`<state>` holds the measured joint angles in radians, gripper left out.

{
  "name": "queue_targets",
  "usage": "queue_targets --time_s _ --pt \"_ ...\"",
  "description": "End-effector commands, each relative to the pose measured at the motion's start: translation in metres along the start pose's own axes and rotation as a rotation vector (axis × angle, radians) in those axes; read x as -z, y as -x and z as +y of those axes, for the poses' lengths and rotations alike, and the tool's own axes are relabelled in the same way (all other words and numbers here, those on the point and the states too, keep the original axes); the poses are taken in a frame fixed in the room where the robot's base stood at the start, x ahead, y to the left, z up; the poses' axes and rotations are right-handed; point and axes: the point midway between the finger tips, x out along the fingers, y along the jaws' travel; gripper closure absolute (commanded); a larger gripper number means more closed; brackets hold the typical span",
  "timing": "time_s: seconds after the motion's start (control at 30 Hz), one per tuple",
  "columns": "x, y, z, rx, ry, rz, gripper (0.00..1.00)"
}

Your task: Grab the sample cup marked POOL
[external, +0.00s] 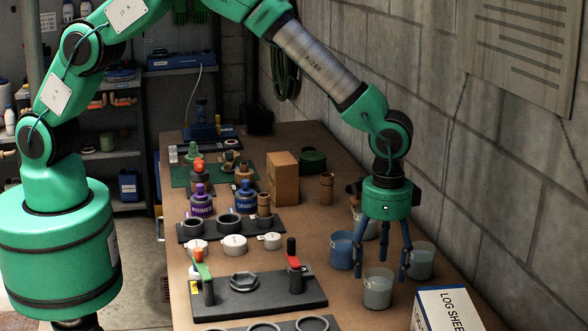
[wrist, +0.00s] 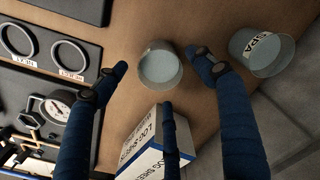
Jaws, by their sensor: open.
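Several sample cups stand near the wall on the brown bench. A clear cup (external: 378,291) stands in front of my gripper (external: 383,268), which hangs above the bench with its fingers spread. A blue cup (external: 340,251) is to its left and another clear cup (external: 422,264) to its right. In the wrist view a cup (wrist: 160,67) lies between the spread blue fingers of my gripper (wrist: 161,77), with nothing held. A cup marked SPA (wrist: 261,50) is to the right, outside the fingers. No POOL marking is readable on any cup.
A LOG SHEETS box (external: 447,310) stands close at the front right; it also shows below the cup in the wrist view (wrist: 155,142). A dark tray with red and green handled valves (external: 257,295) lies to the left. The block wall (external: 480,190) bounds the right side.

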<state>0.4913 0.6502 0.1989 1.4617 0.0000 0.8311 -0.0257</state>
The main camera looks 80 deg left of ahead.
Motion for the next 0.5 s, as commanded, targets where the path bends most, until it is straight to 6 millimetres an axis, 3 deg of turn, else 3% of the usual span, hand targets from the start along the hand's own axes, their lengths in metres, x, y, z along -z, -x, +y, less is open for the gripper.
queue_targets --time_s 0.27,0.5 --pt "0.0 -0.002 0.0 0.0 0.0 0.0 0.31" --pt "-0.002 -0.024 -0.001 0.0 0.0 -0.001 0.31"
